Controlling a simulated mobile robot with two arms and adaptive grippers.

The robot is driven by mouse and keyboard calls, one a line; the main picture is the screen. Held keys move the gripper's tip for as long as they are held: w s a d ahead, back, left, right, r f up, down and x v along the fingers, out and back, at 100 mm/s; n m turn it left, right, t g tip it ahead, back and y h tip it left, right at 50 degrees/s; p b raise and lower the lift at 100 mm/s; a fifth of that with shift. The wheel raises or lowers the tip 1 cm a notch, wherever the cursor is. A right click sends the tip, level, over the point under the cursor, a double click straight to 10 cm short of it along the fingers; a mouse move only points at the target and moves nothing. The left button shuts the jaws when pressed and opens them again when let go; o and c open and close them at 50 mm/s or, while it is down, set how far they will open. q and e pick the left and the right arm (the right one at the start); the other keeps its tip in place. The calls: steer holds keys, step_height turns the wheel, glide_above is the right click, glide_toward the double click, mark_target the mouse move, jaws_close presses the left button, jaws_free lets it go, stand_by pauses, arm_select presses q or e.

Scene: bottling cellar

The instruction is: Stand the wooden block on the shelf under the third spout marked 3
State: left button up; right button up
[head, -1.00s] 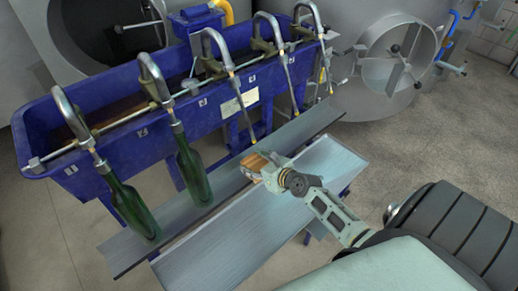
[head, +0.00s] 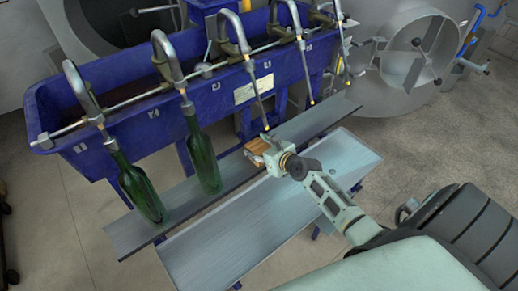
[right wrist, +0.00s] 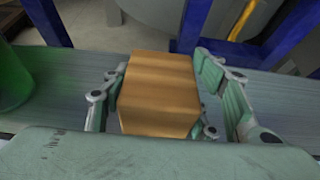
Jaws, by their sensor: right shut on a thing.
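The brown wooden block (head: 258,146) is held in my right gripper (head: 265,149), over the long grey shelf (head: 182,202). In the right wrist view the block (right wrist: 158,90) is upright between the fingers, with the shelf behind and below it. I cannot tell whether its underside touches the shelf. The third spout (head: 236,32) from the left has a thin filling tube whose lower end (head: 266,126) comes down just behind and right of the block. The number on its label is too small to read surely. My left gripper is not in view.
Green bottles stand under the first (head: 140,190) and second (head: 203,160) spouts. One bottle (right wrist: 12,75) is left of the block in the right wrist view. A blue trough (head: 120,135) runs behind the shelf. A grey bench (head: 250,220) is in front. The shelf right of the block is clear.

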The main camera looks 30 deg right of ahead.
steer(key=o, duration=1.4)
steer(key=shift+s, duration=0.1)
steer(key=v, duration=1.1)
steer(key=shift+s+r, duration=0.3)
steer(key=shift+s, duration=0.05)
steer(key=shift+a, duration=0.15)
